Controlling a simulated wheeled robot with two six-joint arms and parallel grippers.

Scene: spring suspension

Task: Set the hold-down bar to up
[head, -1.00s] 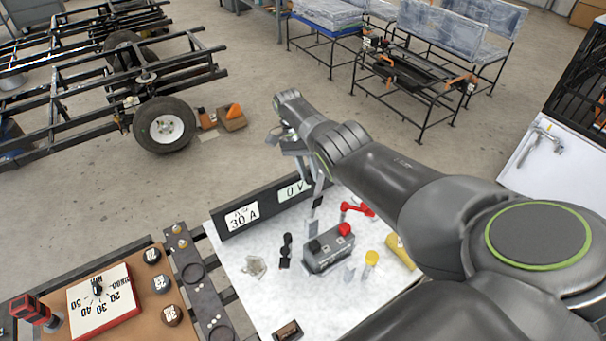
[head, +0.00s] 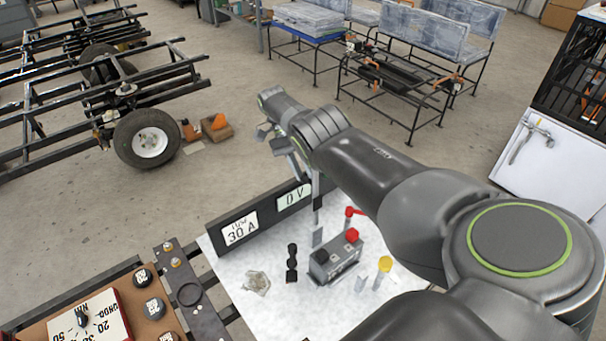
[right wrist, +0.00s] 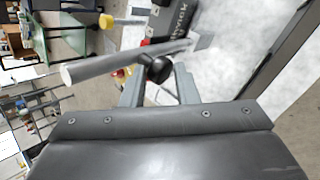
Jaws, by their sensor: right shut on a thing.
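A small battery (head: 335,262) with a red and a black terminal cap stands on the white table (head: 345,312). A narrow upright bar, which looks like the hold-down bar (head: 316,188), stands behind it, partly hidden by my right gripper. In the right wrist view a grey rod (right wrist: 105,67) runs across in front of the fingers, with a black knob (right wrist: 158,68) on it. My right gripper (right wrist: 158,80) is shut on the knob, a finger on either side. In the head view my right gripper (head: 285,143) is above the table's back edge, its fingertips hard to make out. My left gripper is out of view.
A dark meter panel (head: 239,230) reading 30 A and 0 V lines the table's back edge. A red clamp (head: 352,211), a yellow-capped post (head: 385,264) and a black piece (head: 291,262) surround the battery. My right arm covers the table's right side.

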